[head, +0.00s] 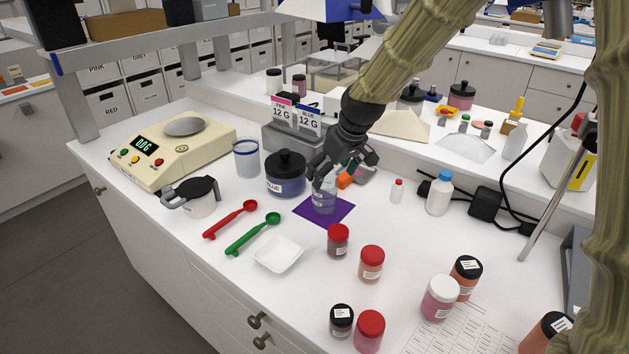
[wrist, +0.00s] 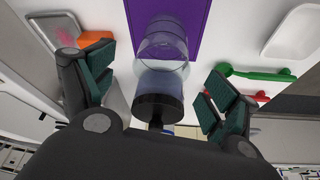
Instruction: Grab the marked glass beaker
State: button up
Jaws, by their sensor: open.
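The glass beaker (head: 324,197) is clear and stands upright on a purple mat (head: 342,212). My gripper (head: 340,172) is just above and behind it in the head view, partly covering its top. In the wrist view the beaker (wrist: 166,45) lies ahead of my open gripper (wrist: 157,82), between the lines of the two green-padded fingers. I see no finger clearly touching it. Any marking on the beaker is too small to tell. The purple mat (wrist: 198,14) shows behind the beaker there.
A blue jar with a black lid (head: 286,172) stands close left of the beaker; its lid (wrist: 157,106) also shows between the fingers. An orange item (head: 345,181) is close right. A white dish (head: 278,253), green scoop (head: 252,233) and red-lidded jar (head: 338,240) are nearer the front.

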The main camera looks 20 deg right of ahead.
aim_at(326, 187)
jog(key=shift+x, duration=0.8)
jog(key=p+x, duration=0.1)
jog(key=x, duration=0.3)
jog(key=shift+s+f, duration=0.25)
jog(key=shift+s, duration=0.05)
jog(key=shift+f+p, duration=0.3)
jog(key=shift+p, duration=0.15)
jog(key=x, duration=0.3)
jog(key=shift+w, duration=0.3)
jog(key=shift+s+r, duration=0.1)
jog(key=shift+s, duration=0.1)
jog(key=shift+w, duration=0.1)
jog(key=c, duration=1)
